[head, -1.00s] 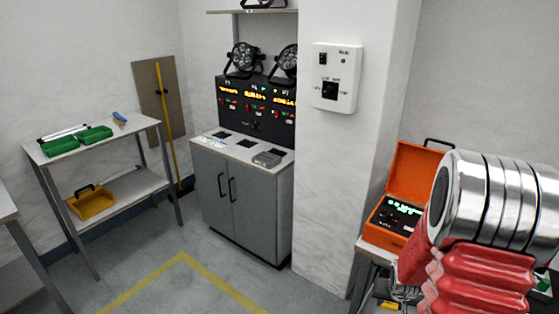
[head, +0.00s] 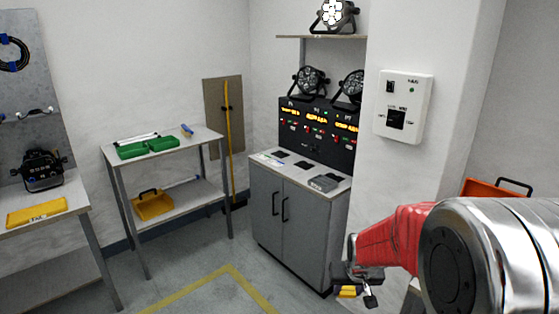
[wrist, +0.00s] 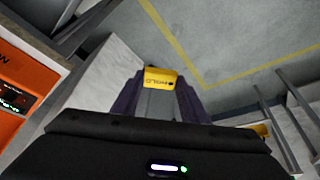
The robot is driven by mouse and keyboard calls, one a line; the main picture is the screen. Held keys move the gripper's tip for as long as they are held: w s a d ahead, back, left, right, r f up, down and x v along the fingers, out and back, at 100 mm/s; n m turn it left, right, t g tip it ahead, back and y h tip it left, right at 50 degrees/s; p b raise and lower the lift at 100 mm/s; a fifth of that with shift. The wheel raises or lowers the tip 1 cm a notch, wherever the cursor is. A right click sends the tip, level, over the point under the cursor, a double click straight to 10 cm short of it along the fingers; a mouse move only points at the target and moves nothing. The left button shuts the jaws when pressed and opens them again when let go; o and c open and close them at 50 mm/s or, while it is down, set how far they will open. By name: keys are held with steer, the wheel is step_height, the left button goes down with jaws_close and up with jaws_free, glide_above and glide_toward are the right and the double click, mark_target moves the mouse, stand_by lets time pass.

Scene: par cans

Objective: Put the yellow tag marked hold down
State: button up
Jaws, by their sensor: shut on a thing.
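The yellow tag (wrist: 160,78) with dark "HOLD" lettering is between the two fingertips of my gripper (wrist: 158,88) in the wrist view. My gripper is shut on it and holds it in the air above the floor. In the head view my gripper (head: 359,287) is at the lower right, in front of the grey cabinet's right side and the pillar. The yellow tag (head: 347,292) shows there as a small yellow patch at the fingers.
A grey cabinet (head: 290,215) with lit control panels (head: 317,132) stands ahead. A left bench (head: 70,207) carries a yellow board (head: 37,212). An orange case (head: 480,188) is at right. Open floor lies centrally.

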steer(key=a, duration=0.1)
steer(key=a+r, duration=0.1)
steer(key=a, duration=0.1)
steer(key=shift+w+a+r+n, duration=0.2)
steer(key=shift+a+r+n, duration=0.05)
steer(key=shift+a+n, duration=0.05)
steer(key=d, duration=0.7)
steer(key=shift+a, duration=0.1)
